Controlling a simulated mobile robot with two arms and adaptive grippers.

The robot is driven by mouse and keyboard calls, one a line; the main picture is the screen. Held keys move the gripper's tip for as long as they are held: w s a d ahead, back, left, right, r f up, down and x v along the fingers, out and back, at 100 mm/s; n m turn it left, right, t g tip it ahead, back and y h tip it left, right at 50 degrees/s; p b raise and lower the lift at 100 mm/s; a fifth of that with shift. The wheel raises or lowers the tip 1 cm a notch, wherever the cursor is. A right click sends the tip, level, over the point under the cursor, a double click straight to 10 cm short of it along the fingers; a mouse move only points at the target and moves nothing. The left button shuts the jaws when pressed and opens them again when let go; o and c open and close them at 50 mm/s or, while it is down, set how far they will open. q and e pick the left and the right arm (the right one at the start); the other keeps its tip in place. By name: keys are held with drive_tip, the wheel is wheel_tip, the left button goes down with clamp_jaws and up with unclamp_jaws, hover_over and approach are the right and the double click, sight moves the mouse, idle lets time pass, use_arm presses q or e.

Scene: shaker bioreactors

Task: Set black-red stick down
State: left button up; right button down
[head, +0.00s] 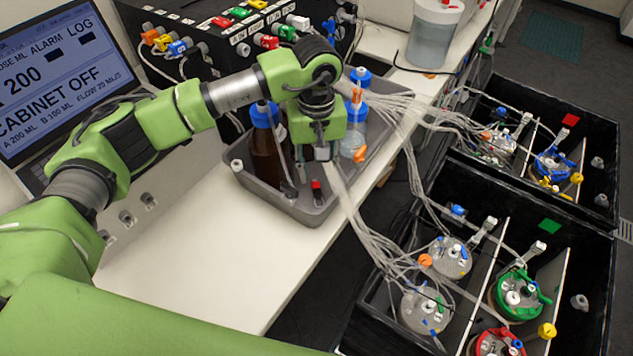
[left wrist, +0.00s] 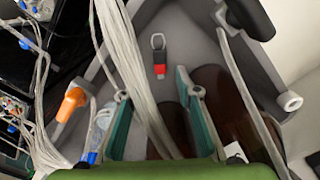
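The black-red stick (head: 316,187) lies in the grey tray (head: 309,214) on the white bench, near the tray's front corner. In the left wrist view the stick (left wrist: 159,68) shows its red part, dark body and a metal loop, on the tray floor beyond my fingertips. My left gripper (head: 318,158) points down over the tray, just behind the stick in the head view. Its two green-padded fingers (left wrist: 156,92) are apart with nothing held between them; the stick is apart from them. My right gripper is in neither view.
Brown bottles (head: 266,150) with blue caps and a clear bottle (head: 353,125) stand in the tray near my gripper. Bundled tubes (head: 375,235) run past it to black bins with bioreactors (head: 515,292). The bench left of the tray is clear.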

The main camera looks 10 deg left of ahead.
sight(317, 189)
use_arm(q)
wheel_tip(317, 189, up, 7)
drive_tip(key=b, duration=0.1)
drive_tip(key=shift+r, duration=0.2)
idle(0.4)
